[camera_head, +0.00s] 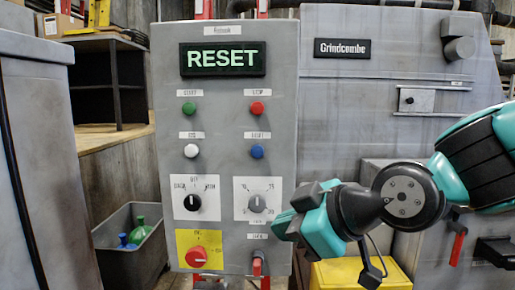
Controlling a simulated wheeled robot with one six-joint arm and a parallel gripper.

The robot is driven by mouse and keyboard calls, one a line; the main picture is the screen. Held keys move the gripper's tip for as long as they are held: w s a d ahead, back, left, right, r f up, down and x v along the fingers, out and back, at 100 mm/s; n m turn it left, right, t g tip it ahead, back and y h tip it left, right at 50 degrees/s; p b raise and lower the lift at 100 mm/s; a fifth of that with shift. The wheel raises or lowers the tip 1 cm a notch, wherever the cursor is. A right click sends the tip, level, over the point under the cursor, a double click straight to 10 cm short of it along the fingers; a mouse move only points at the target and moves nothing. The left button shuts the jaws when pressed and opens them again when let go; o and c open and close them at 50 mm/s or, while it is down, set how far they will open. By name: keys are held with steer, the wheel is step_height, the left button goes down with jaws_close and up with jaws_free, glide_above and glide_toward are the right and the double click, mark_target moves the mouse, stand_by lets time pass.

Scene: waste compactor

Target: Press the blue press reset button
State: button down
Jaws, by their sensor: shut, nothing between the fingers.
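The blue button (257,151) is on the right of the grey control panel (226,110), under a small label too blurred to read surely. It is unobstructed. My gripper (287,220) is shut and empty, at the panel's lower right edge. It is below and to the right of the blue button, apart from it in the picture. Its tips point left, near the grey rotary knob (257,203). The display (222,59) at the panel's top reads "RESET" in green letters.
Near the blue button are a red button (257,108), a white button (191,151) and a green button (189,109). Lower are a black knob (192,202), a red knob on yellow (196,257) and a red-handled switch (257,265). A grey bin (128,262) stands left.

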mark_target(258, 157)
steer(key=w+a+r+n+t+y, duration=0.3)
steer(key=w+a+r+n+t, duration=0.1)
steer(key=w+r, duration=0.2)
steer(key=shift+a+r+t+p, duration=0.3)
steer(key=shift+a+r, duration=0.05)
steer(key=shift+r, duration=0.5)
steer(key=w, duration=0.8)
steer(key=shift+w+d+p, duration=0.15)
steer(key=shift+w+p, duration=0.2)
stand_by(1.1)
steer(key=shift+w+b, duration=0.45)
